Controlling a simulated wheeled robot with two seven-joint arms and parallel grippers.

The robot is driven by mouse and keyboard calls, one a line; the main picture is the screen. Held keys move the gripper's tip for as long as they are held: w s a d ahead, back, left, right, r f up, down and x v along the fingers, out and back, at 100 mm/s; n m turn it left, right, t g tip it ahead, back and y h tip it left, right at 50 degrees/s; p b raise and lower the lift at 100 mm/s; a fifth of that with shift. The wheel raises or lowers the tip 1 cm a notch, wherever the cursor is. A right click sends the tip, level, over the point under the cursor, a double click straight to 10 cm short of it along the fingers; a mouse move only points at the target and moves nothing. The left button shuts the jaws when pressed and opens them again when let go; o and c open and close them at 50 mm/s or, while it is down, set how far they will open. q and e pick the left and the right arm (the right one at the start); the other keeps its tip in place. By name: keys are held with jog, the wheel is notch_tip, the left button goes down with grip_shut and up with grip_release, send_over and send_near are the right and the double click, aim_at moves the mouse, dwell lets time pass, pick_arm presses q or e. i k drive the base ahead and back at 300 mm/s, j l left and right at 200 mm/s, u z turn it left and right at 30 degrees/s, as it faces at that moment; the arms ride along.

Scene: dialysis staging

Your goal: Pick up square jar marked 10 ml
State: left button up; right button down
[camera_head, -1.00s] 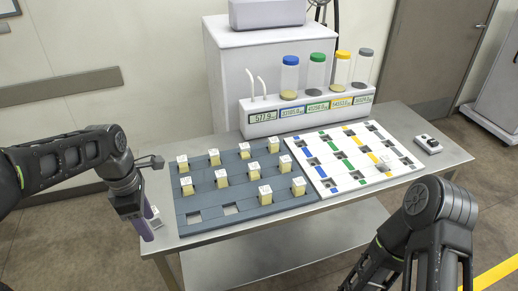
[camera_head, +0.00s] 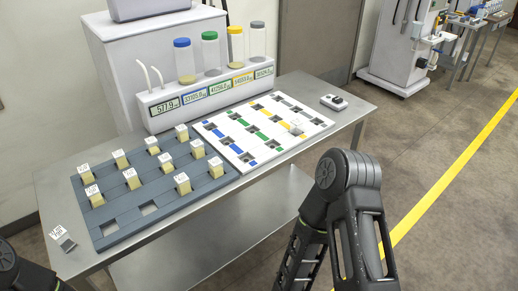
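Several small square jars with pale yellow bodies and white marked lids stand upright in the blue-grey tray (camera_head: 165,222). They include a back-left jar (camera_head: 85,174), a middle jar (camera_head: 131,180), a front jar (camera_head: 182,185) and a front-right jar (camera_head: 215,170). The lid markings are too small to read, so I cannot tell which is 10 ml. Part of my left arm shows at the lower left corner; its gripper is out of view. My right arm stands at the lower right, in front of the table, with its gripper out of view. No gripper touches a jar in view.
The metal table (camera_head: 225,215) carries a white board (camera_head: 243,168) with coloured marks beside the tray. Behind are a display rack (camera_head: 160,118) and several capped cylinders, including a blue-capped one (camera_head: 184,62). A small dark-and-white item (camera_head: 63,240) lies at the left. A controller box (camera_head: 334,102) sits far right.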

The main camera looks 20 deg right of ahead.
aim_at(296, 127)
jog(key=i+l, duration=0.1)
jog(key=l, duration=0.4)
jog(key=i+l, duration=0.1)
jog(key=l, duration=0.4)
jog(key=i+l, duration=0.1)
jog(key=l, duration=0.4)
jog(key=i+l, duration=0.15)
jog(key=l, duration=0.35)
jog(key=i+l, duration=0.1)
jog(key=l, duration=0.45)
jog(key=i+l, duration=0.1)
jog(key=l, duration=0.4)
jog(key=i+l, duration=0.1)
jog(key=l, duration=0.4)
